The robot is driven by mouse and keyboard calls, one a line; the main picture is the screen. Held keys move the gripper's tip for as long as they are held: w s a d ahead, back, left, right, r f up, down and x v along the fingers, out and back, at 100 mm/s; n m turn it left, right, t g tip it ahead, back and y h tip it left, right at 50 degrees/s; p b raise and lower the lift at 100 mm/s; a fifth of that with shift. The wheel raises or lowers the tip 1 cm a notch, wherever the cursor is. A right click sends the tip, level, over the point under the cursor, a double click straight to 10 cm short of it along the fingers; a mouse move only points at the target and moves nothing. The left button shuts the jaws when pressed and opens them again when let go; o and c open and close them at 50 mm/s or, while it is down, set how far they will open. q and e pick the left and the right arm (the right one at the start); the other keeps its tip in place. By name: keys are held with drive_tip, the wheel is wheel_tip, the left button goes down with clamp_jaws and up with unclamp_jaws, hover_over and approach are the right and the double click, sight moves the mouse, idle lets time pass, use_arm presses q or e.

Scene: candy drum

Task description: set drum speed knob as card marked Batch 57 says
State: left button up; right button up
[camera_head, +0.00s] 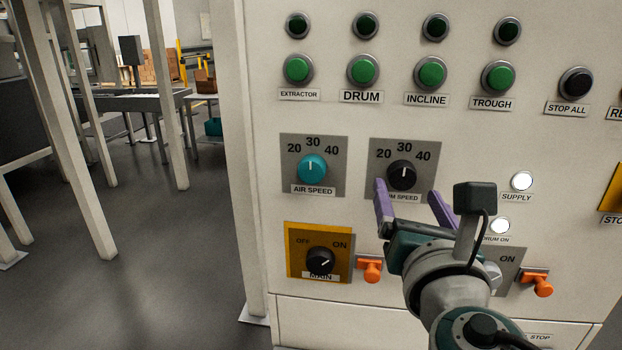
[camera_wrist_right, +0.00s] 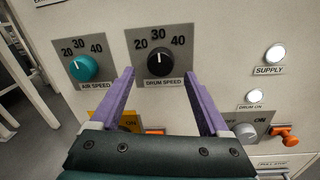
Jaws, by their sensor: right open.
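The drum speed knob (camera_head: 402,174) is a black dial on a grey plate marked 20, 30 and 40. Its white mark points up at about 30. It also shows in the right wrist view (camera_wrist_right: 159,62), in line with the gap between my fingers. My right gripper (camera_head: 408,191) is open, with its purple fingers in front of and just below the knob. The fingers appear apart from the knob, one to each side in the right wrist view (camera_wrist_right: 159,76). The drum speed label is partly hidden by a finger in the head view. No card marked Batch 57 is visible. My left gripper is out of view.
A teal air speed knob (camera_head: 312,169) sits left, pointing at about 30. Below it is the black main knob (camera_head: 321,261) on a yellow plate. Orange tabs (camera_head: 371,270) stick out nearby. Green buttons (camera_head: 363,70) line the panel above. The supply lamp (camera_head: 521,181) is lit.

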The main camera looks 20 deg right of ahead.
sight(403, 182)
drive_tip(key=shift+x, duration=1.5)
clamp_jaws()
